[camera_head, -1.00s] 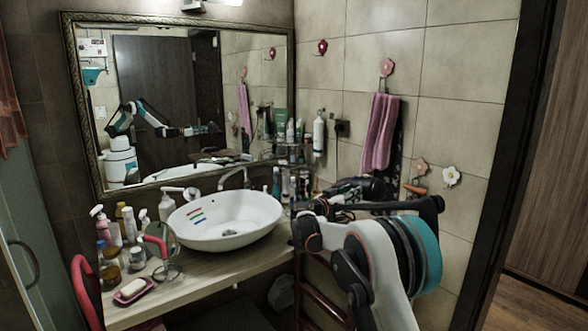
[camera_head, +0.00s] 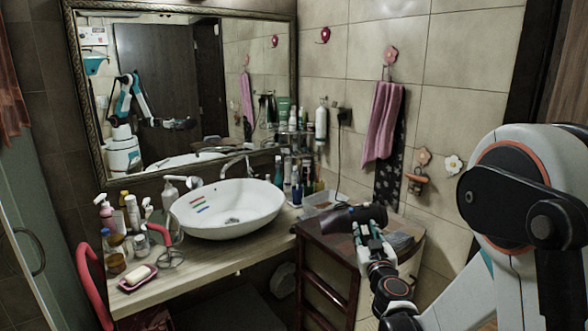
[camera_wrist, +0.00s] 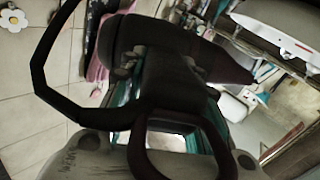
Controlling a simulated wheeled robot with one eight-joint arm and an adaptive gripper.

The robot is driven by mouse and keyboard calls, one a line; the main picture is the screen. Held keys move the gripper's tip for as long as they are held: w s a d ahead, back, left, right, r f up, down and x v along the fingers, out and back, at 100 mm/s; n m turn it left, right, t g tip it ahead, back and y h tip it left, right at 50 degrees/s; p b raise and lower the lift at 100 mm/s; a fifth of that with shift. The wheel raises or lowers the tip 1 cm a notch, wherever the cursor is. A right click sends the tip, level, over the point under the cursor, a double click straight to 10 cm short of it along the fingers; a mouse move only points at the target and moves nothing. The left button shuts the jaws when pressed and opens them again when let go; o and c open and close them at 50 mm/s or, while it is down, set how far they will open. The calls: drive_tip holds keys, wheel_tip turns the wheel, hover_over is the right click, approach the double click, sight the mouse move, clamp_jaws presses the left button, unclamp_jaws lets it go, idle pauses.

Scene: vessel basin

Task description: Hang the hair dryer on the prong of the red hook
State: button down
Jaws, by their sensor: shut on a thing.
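The dark hair dryer (camera_head: 347,218) is held level above the small wooden stand right of the basin. My gripper (camera_head: 372,234) is shut on it, with teal and pale fingers around its handle side. In the wrist view, the dryer's dark body (camera_wrist: 178,48) lies across the top of the fingers, its nozzle towards the right. The red hook (camera_head: 323,34) is high on the tiled wall, right of the mirror, well above and apart from the dryer. Its prong is too small to make out clearly.
A pink flower hook (camera_head: 390,55) holds a pink towel (camera_head: 382,122) on the wall. A white basin (camera_head: 228,222) and several bottles stand left of the dryer. A wooden stand (camera_head: 318,246) is beneath it. The wall around the red hook is clear.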

drive_tip(key=shift+s, duration=0.3)
drive_tip(key=shift+w, duration=0.1)
drive_tip(key=shift+w+d, duration=0.1)
drive_tip(key=shift+w, duration=0.7)
drive_tip(key=w+d+m+g+h, duration=0.2)
drive_tip(key=w+m+h, duration=0.4)
drive_tip(key=w, duration=1.1)
drive_tip(key=w+a+r+m+g+h, duration=0.2)
drive_tip(key=w+r+m+g+h, duration=0.2)
drive_tip(key=w+r+g+h, duration=0.1)
drive_tip(key=shift+w+a+r+m+h, duration=0.45)
drive_tip(key=shift+r+h, duration=0.7)
drive_tip(key=shift+h, duration=0.45)
drive_tip(key=shift+f, duration=0.15)
